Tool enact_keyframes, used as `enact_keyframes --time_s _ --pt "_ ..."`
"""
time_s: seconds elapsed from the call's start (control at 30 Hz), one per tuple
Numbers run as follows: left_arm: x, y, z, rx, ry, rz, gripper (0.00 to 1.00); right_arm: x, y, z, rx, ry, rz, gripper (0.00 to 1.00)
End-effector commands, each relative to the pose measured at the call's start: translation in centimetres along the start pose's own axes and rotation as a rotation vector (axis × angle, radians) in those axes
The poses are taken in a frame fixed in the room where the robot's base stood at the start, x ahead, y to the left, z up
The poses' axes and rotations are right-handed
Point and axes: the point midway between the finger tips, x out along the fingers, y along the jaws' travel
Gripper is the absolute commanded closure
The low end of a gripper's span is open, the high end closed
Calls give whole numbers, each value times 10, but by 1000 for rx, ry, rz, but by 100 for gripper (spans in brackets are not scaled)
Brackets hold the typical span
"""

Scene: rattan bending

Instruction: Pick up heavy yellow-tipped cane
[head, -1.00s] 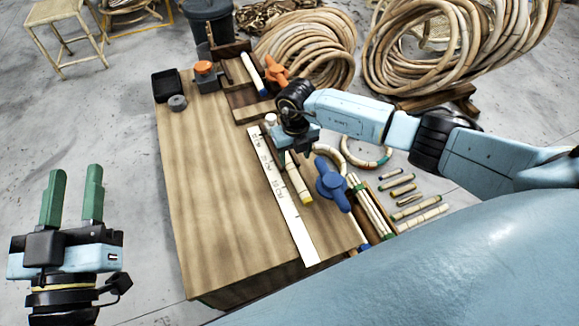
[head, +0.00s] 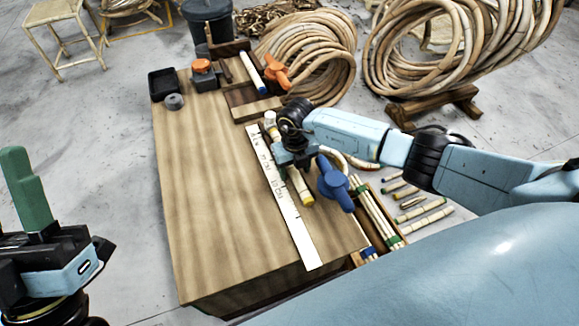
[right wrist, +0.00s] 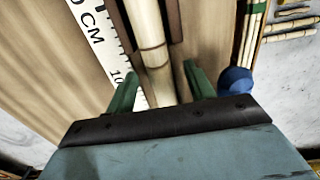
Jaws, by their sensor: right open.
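The yellow-tipped cane (head: 305,192) is a pale jointed stick lying lengthwise on the wooden table, beside the white ruler. Its yellow end points toward the front; its middle is hidden under my right gripper (head: 297,170). In the right wrist view the cane (right wrist: 150,45) runs between the two green fingers of my right gripper (right wrist: 160,88), which are open with a gap on each side. The yellow tip is not visible there. My left gripper (head: 28,190) is at the left edge, away from the table, with only one green finger clearly showing.
The white ruler (head: 283,200) lies left of the cane. An orange clamp (head: 276,72) is at the back. The table's left half is clear.

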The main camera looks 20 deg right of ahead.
Motion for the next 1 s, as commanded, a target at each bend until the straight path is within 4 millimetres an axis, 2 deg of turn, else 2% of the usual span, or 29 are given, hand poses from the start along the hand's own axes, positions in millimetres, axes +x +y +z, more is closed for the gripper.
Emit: enact_keyframes --time_s 0.37,0.73,1.0 --pt "-1 0 -5 0 42 1 64 4 0 0 0 0 1 48" --pt "-1 0 -5 1 42 1 64 4 0 0 0 0 1 96" --pt "-1 0 -5 1 40 1 64 4 0 0 0 -1 1 97"
